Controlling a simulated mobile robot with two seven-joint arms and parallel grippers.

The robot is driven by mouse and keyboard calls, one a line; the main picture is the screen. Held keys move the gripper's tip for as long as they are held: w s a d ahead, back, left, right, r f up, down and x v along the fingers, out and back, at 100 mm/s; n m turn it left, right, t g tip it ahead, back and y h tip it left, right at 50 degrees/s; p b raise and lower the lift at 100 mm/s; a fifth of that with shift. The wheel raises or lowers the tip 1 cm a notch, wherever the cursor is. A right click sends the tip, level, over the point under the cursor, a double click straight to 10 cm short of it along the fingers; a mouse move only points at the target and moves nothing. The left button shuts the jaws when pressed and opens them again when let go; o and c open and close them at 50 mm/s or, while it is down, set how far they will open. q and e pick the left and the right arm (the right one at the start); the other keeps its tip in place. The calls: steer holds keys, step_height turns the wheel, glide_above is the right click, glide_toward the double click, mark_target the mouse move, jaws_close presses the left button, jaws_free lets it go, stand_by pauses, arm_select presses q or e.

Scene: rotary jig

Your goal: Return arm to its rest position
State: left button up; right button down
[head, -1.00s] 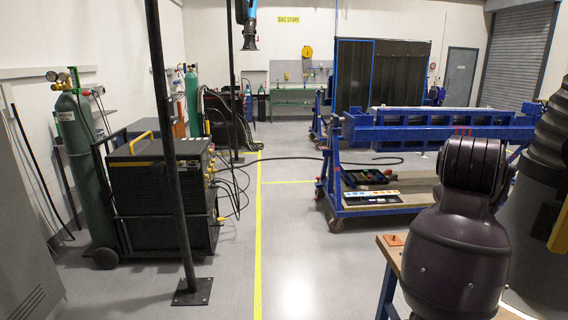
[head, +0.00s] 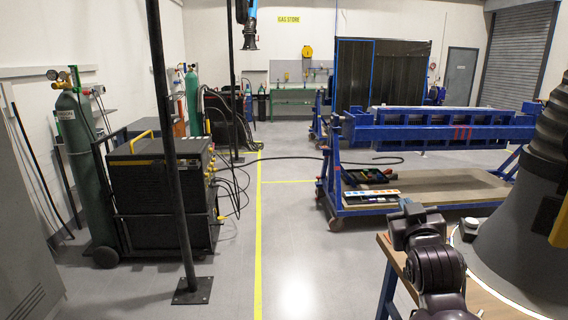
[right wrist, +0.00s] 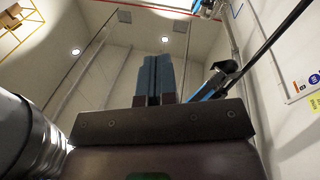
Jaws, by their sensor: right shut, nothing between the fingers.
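My right arm comes in at the bottom right of the head view, with its dark purple rounded links low over the near bench. My right gripper (head: 409,206) is small at the upper end of this arm, beyond the links. In the right wrist view the two blue-grey fingers (right wrist: 154,68) stand together, shut and empty, pointing up toward the ceiling. Nothing touches them there. My left gripper is in neither view.
A wooden-topped bench (head: 393,252) is close beside my right arm, and a large dark grey cone-shaped body (head: 520,245) stands to its right. A blue jig frame (head: 440,134) is beyond. A welding cart (head: 158,190) and black post (head: 172,150) are left. The middle floor is clear.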

steer(key=s+f+g+y, duration=0.1)
steer(key=s+f, duration=0.3)
steer(key=f, duration=0.4)
steer(key=s+f+g+y+b, duration=0.1)
steer(key=s+f, duration=0.3)
steer(key=f, duration=0.5)
steer(key=s+f+y, duration=0.1)
steer(key=s+f, duration=0.3)
steer(key=f, duration=0.4)
steer(key=s+d+f+g, duration=0.2)
steer(key=s+f+g, duration=0.3)
steer(key=s+f, duration=1.1)
steer(key=shift+s+d+f+m+h+b, duration=0.15)
steer(key=shift+s+d+m+h+b, duration=0.25)
steer(key=shift+s, duration=0.7)
